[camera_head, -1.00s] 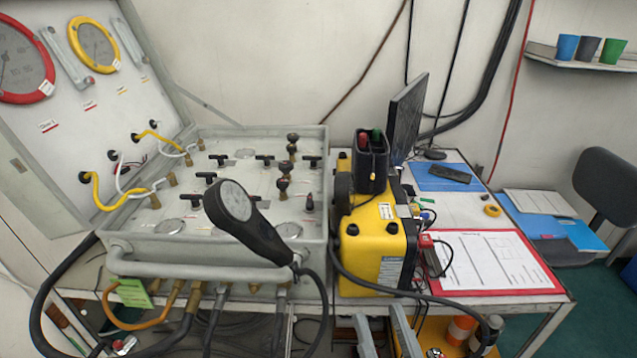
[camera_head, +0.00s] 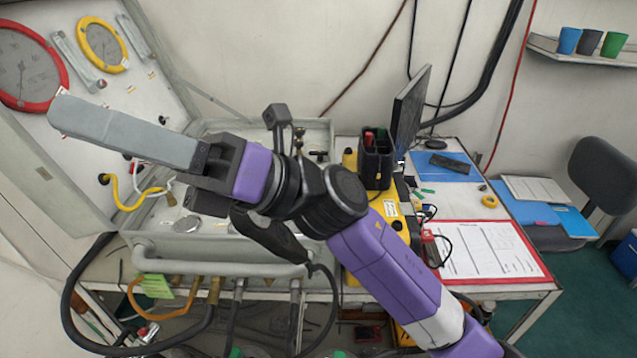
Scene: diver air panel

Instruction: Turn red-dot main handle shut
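The air panel (camera_head: 190,245) is an open grey case with its lid raised at the left. My arm and gripper (camera_head: 60,112) now lie across it in the head view and hide most of its valves. A dark valve handle (camera_head: 318,155) shows at the far right of the panel. I cannot make out a red dot or tell which handle is the main one. My gripper's long grey fingers point left, in front of the lid. They overlap from this side, so the gap between them does not show. I see nothing held in them.
The lid carries a red-rimmed gauge (camera_head: 62,75) and a yellow-rimmed gauge (camera_head: 122,48). A yellow hose (camera_head: 115,190) loops near its lower edge. A pipe rail (camera_head: 215,269) runs along the panel's front. A yellow unit, black holder (camera_head: 374,165) and red-edged clipboard (camera_head: 485,250) are to the right.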

